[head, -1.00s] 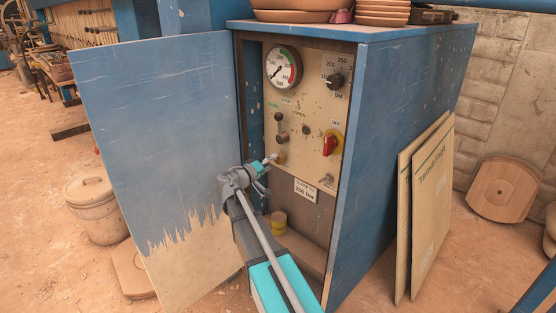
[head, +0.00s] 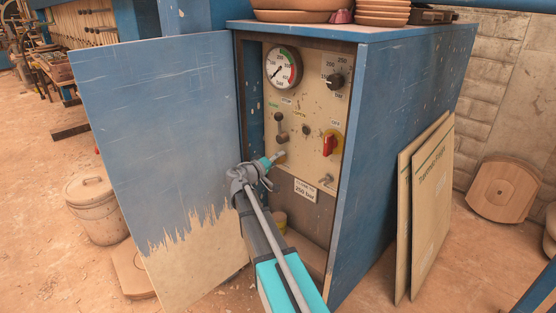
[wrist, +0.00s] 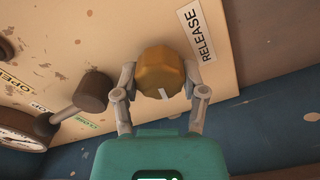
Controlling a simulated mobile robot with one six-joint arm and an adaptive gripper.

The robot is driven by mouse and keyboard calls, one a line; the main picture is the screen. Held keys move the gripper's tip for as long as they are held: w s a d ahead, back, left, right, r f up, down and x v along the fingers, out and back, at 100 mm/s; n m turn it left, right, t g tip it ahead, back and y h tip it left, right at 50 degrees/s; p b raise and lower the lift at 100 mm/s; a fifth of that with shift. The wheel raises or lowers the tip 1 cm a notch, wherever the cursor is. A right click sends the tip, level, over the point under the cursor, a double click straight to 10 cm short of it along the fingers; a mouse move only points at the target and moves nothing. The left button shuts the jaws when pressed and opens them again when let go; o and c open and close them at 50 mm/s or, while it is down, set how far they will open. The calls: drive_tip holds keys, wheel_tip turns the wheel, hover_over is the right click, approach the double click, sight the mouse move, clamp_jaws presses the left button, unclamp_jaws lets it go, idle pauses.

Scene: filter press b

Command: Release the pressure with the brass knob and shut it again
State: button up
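The brass knob (wrist: 161,70) is faceted and sits on the cream panel by the label RELEASE (wrist: 202,36). In the wrist view, my gripper (wrist: 160,78) has one finger on each side of the knob, its tips against the knob's sides. A short white mark shows on the knob's lower edge. In the head view, my gripper (head: 272,161) reaches the panel's lower left, and the knob is mostly hidden there. The pressure gauge (head: 283,68) is at the panel's top left; its needle points lower left.
A lever with a dark knob (wrist: 95,89) stands close left of my gripper in the wrist view. A red switch (head: 329,144) and a black dial (head: 334,81) are on the panel's right. The open blue door (head: 160,130) stands left; the cabinet's side wall (head: 400,130) is right.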

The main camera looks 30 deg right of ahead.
drive_tip(key=c, duration=0.4)
drive_tip(key=shift+n, duration=0.7)
drive_tip(key=o, duration=1.1)
drive_tip(key=shift+a, duration=0.1)
drive_tip(key=shift+v, duration=5.85)
